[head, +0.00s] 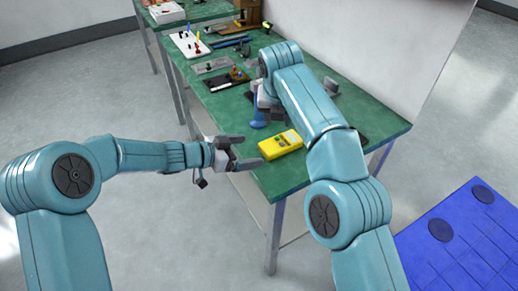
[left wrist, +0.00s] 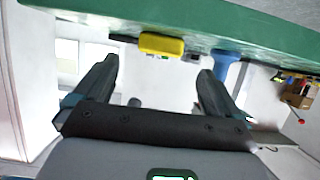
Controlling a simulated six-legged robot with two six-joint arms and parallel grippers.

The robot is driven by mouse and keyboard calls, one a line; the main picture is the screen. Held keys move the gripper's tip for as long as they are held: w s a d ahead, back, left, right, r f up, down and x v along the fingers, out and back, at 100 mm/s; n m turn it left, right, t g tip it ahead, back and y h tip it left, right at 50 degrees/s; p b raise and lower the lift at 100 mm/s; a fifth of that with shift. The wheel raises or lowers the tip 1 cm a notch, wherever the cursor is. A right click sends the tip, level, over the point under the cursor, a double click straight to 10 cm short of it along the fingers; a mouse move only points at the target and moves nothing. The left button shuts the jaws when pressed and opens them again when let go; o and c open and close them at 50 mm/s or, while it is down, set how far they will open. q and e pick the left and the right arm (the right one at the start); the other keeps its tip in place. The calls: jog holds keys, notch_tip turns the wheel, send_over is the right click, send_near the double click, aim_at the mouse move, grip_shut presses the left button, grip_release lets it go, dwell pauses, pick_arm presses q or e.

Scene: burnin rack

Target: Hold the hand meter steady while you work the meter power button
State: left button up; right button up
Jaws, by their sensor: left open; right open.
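The yellow hand meter (head: 281,145) lies on the green bench (head: 297,175) near its front edge, with a small dark display on top. It also shows in the left wrist view (left wrist: 162,44), which looks upside down, ahead between the jaws. My left gripper (head: 252,152) is open and empty just left of the meter, apart from it. My right gripper (head: 266,101) is above the bench behind the meter, partly hidden by its own arm; it is open. The meter power button is too small to tell apart.
A blue upright object (head: 257,116) stands behind the meter, close to the right gripper; it also shows in the left wrist view (left wrist: 228,54). A white panel with pegs (head: 188,44) and tools sit further back. A blue mat (head: 457,235) lies at right.

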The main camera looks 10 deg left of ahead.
aim_at(263, 149)
pick_arm(q)
jog(key=x, duration=0.5)
jog(key=shift+w+d+f, duration=0.1)
jog(key=shift+w+d, duration=0.1)
jog(key=shift+d, duration=0.1)
jog(key=c, duration=1.3)
jog(key=shift+o, duration=0.2)
pick_arm(e)
grip_shut()
dwell(1.2)
